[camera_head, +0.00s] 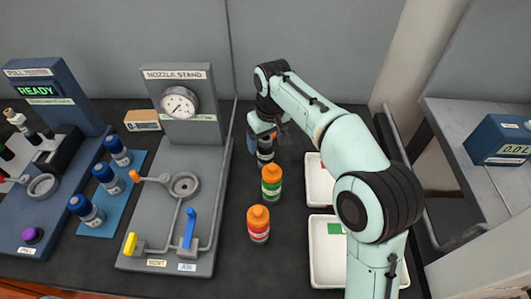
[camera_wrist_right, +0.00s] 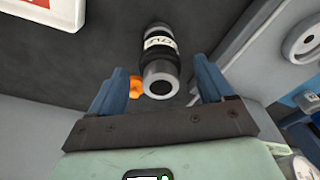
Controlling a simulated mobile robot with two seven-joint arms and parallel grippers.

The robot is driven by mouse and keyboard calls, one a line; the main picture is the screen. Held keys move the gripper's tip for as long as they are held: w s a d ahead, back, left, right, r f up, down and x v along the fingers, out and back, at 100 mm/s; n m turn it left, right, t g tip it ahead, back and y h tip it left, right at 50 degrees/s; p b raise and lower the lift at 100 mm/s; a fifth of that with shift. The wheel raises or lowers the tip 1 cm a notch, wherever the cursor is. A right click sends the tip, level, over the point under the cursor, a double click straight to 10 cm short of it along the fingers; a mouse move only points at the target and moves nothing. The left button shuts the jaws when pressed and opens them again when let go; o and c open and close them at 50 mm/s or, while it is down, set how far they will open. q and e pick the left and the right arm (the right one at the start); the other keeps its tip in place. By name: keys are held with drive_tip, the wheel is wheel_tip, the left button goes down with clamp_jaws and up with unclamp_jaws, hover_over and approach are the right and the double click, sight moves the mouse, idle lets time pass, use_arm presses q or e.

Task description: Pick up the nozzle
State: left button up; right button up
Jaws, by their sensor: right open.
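A black cylinder with a white label and a grey end with a dark hole, which looks like the nozzle (camera_wrist_right: 160,52), lies between the fingers of my right gripper (camera_wrist_right: 161,76) in the right wrist view. The label is too blurred to read surely. In the head view the black cylinder (camera_head: 265,150) stands behind the green-labelled bottle, and my right gripper (camera_head: 262,138) is over it, partly hidden by its own wrist. The blue fingers are open, with a gap on each side of the cylinder. My left gripper is not in view.
Bottles with orange caps, one green-labelled (camera_head: 271,185) and one red-labelled (camera_head: 258,226), stand in front. The nozzle stand (camera_head: 226,190) with a gauge is to the left. White trays (camera_head: 320,278) lie to the right. Several blue-capped bottles stand on a blue mat (camera_head: 126,193).

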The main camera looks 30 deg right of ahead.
drive_tip(key=f, duration=0.3)
drive_tip(key=f+b, duration=0.1)
drive_tip(key=f, duration=0.1)
drive_tip(key=shift+w, duration=0.4)
drive_tip(key=shift+r, duration=0.1)
drive_tip(key=shift+r, duration=0.1)
clamp_jaws()
